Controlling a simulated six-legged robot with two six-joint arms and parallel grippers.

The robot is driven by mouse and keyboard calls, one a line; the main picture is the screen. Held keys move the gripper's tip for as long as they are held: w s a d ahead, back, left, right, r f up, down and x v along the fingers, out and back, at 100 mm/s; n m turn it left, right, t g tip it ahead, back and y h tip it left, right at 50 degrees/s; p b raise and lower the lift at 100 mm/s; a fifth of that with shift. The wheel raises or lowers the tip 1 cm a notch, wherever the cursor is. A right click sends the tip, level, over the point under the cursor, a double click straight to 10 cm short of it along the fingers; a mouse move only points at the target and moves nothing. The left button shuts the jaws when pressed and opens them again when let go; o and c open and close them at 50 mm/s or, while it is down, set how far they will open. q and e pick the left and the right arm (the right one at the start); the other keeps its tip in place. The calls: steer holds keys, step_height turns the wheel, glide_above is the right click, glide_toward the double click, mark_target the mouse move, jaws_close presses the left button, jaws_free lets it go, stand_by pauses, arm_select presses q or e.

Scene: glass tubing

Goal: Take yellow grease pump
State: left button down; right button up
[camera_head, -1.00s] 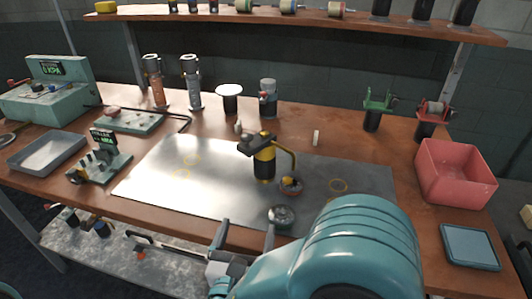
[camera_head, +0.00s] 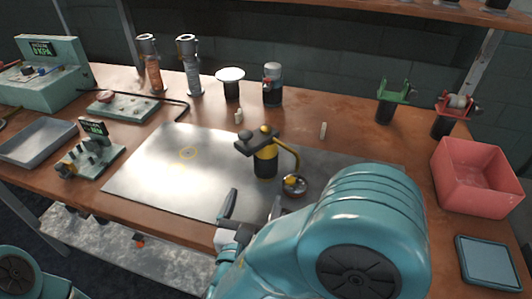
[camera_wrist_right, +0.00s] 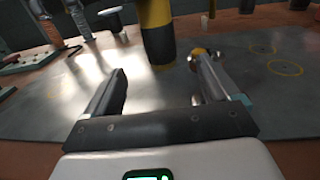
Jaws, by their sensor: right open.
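The yellow grease pump (camera_head: 265,160) stands upright on the metal plate, with a black band, a dark top and a yellow bent arm on its right. In the right wrist view the pump (camera_wrist_right: 157,35) stands straight ahead, beyond the fingertips and roughly between them; its top is cut off. My right gripper (camera_head: 253,207) is open and empty, in front of the pump near the plate's front edge. Its two fingers (camera_wrist_right: 160,85) are spread apart in the wrist view. Of my left arm, only a teal part shows at the lower left; its gripper is out of view.
The metal plate (camera_head: 150,180) has free room left of the pump. A small round gauge-like part (camera_head: 294,186) sits close at the pump's right. A pink bin (camera_head: 475,180) and a blue tray (camera_head: 487,262) are at the right. Tube-shaped tools and a white-topped stand (camera_head: 230,75) are behind.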

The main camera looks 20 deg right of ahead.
mark_target(265, 168)
steer(key=x, duration=1)
steer(key=shift+p, duration=0.35)
steer(key=x, duration=0.4)
steer(key=shift+w+d+p, duration=0.1)
steer(key=shift+w+p, duration=0.2)
steer(key=shift+w, duration=0.1)
steer(key=c, duration=1.4)
steer(key=shift+o, duration=0.2)
